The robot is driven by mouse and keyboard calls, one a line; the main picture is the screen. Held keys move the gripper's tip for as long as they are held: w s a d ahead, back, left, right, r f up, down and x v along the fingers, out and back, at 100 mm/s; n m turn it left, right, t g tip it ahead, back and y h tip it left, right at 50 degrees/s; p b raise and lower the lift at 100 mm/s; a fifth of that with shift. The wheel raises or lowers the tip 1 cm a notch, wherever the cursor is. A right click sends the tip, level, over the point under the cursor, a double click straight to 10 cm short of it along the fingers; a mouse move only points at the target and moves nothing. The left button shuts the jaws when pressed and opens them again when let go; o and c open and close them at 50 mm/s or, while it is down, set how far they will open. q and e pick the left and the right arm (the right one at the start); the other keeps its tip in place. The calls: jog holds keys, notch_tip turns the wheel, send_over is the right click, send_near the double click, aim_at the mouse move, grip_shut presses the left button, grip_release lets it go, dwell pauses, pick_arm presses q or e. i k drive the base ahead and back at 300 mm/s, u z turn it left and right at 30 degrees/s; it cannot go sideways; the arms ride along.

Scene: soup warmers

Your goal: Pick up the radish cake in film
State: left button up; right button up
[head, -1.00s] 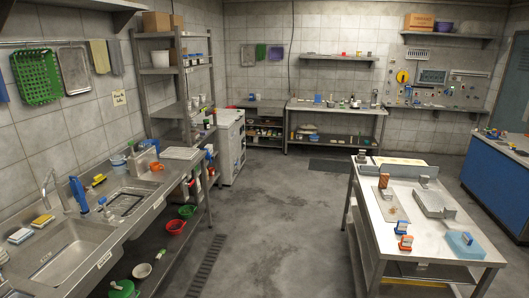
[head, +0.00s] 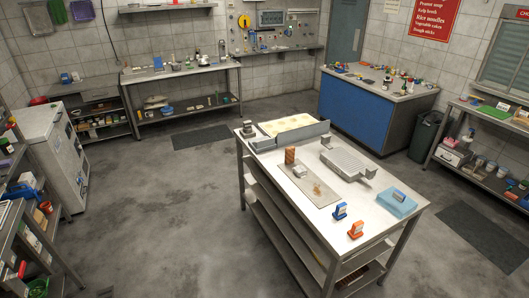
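I cannot make out for certain which thing is the radish cake in film. A steel table (head: 262,146) stands at the middle right. On it, a grey board (head: 322,195) carries a brown upright block (head: 290,156), a small whitish block (head: 299,171) and some light-brown bits (head: 317,188). Many small coloured items (head: 385,80) lie on the blue counter (head: 357,108) behind, too small to identify. Neither of my grippers shows in the head view.
The table also bears a ridged metal tray (head: 347,164), a light-blue block (head: 397,204), a blue item (head: 340,211) and an orange item (head: 355,230). A dark bin (head: 424,135) stands beside the blue counter. The floor (head: 165,215) left of the table is clear.

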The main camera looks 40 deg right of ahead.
aim_at(299, 170)
jog(key=z, duration=0.35)
jog(key=i, duration=1.55)
jog(key=z, duration=1.7)
jog(key=i, duration=1)
jog(key=z, duration=1)
